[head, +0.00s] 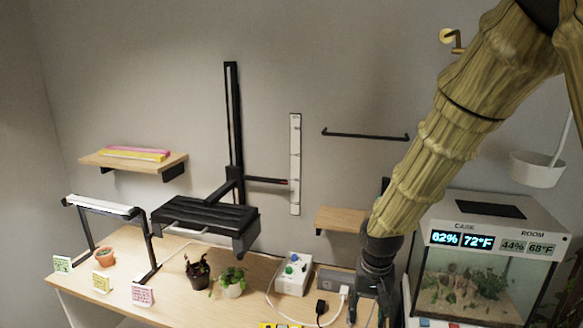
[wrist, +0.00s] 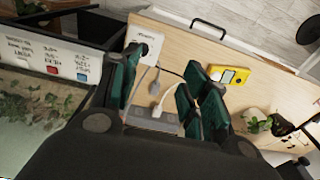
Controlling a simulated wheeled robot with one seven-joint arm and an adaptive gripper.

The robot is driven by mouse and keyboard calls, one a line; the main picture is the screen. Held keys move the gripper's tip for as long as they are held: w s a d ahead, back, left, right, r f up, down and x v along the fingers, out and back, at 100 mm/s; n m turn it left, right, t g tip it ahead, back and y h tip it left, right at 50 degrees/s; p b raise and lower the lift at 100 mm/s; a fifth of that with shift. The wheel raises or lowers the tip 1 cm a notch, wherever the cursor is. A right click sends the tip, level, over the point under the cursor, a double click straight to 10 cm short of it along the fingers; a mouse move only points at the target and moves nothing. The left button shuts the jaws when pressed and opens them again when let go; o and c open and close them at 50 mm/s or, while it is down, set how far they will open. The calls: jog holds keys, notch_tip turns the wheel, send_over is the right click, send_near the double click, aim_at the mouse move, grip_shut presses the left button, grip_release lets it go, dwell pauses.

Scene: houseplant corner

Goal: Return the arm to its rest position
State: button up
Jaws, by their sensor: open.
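My gripper (head: 368,306) hangs pointing down at the end of my arm, above the right part of the wooden bench and left of the glass tank. My arm shows in the head view as a yellow-brown, bamboo-like sleeve coming down from the upper right. In the wrist view my gripper (wrist: 164,80) has its dark green finger pads spread apart, with nothing held between them. A grey power strip (wrist: 150,126) with a white plug and a dark plug lies below and between the fingers. I see no contact between the fingers and the strip.
The tank (head: 478,274) with its readouts stands close to the right of my gripper. A wall shelf (head: 340,219) is behind it. A white control box (head: 293,272), a white-potted plant (head: 232,284) and a black lamp head (head: 205,216) are to the left. A yellow meter (wrist: 235,76) lies on the bench.

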jog(key=s+f+n+y+b, duration=0.15)
jog(key=s+f, duration=0.35)
jog(key=f, duration=0.8)
jog(key=s+f+m+b, duration=0.1)
jog(key=s+f+b, duration=0.35)
jog(key=f, duration=0.95)
jog(key=s+d+f+n+b, duration=0.1)
jog(key=s+d+f, duration=0.1)
jog(key=s+f, duration=0.7)
jog(key=s+d+f+n+g+h+b, duration=0.1)
jog(key=s+d+f+b, duration=0.1)
jog(key=s+f, duration=0.7)
jog(key=s, duration=0.4)
jog(key=shift+s+d+f+b, duration=0.3)
jog(key=shift+s+d+f, duration=0.05)
jog(key=shift+d, duration=0.05)
